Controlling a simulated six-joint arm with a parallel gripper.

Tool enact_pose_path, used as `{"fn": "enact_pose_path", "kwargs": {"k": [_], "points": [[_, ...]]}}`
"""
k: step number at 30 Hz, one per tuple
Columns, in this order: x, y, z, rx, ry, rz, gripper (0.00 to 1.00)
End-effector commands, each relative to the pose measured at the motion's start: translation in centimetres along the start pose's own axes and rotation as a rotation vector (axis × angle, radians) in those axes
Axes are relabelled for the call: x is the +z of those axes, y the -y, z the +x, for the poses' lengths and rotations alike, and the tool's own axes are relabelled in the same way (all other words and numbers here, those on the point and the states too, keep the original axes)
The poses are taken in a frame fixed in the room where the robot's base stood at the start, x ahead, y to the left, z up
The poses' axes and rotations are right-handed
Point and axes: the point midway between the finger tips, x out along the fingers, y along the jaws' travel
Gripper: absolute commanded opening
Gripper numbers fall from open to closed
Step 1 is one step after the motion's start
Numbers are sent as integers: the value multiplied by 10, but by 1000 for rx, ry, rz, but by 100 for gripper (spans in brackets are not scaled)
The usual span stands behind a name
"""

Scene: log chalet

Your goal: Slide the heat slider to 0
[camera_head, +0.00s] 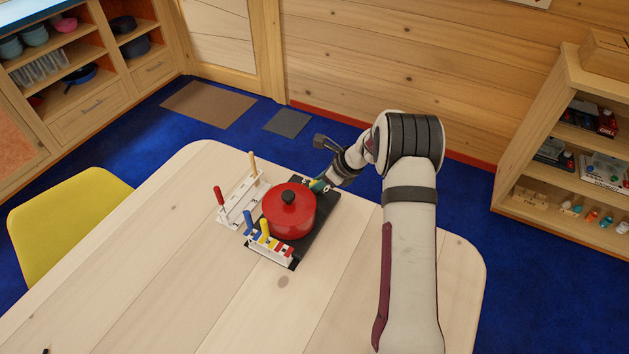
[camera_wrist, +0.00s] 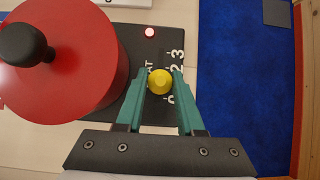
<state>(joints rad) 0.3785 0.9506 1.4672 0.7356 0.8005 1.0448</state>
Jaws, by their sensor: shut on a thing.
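The heat slider's round yellow knob (camera_wrist: 160,82) sits on a dark hob plate (camera_wrist: 139,38). My gripper (camera_wrist: 161,80) is shut on the knob, with one teal finger on each side. White digits run beside it: 3 and 2 are clear, and 0 is partly covered. The knob appears between the 2 and the 0; the right finger hides the part of the scale there. A small red light (camera_wrist: 150,32) glows on the plate. In the head view my gripper (camera_head: 319,186) is at the plate's far edge, and the knob cannot be made out.
A red lidded pot (camera_head: 289,212) stands on the plate, close to my gripper's left finger in the wrist view. A white rack with coloured handles (camera_head: 268,246) is at the front, and another white holder (camera_head: 238,204) is left. The table's right side (camera_head: 455,270) is clear.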

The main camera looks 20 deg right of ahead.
Motion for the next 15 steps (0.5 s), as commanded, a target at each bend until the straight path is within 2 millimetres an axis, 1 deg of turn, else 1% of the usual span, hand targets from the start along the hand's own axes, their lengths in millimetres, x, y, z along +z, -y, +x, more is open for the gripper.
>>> {"fn": "enact_pose_path", "kwargs": {"k": [10,15], "points": [[-14,0,-10,0,0,1,0],[-16,0,-12,0,0,0,0]]}}
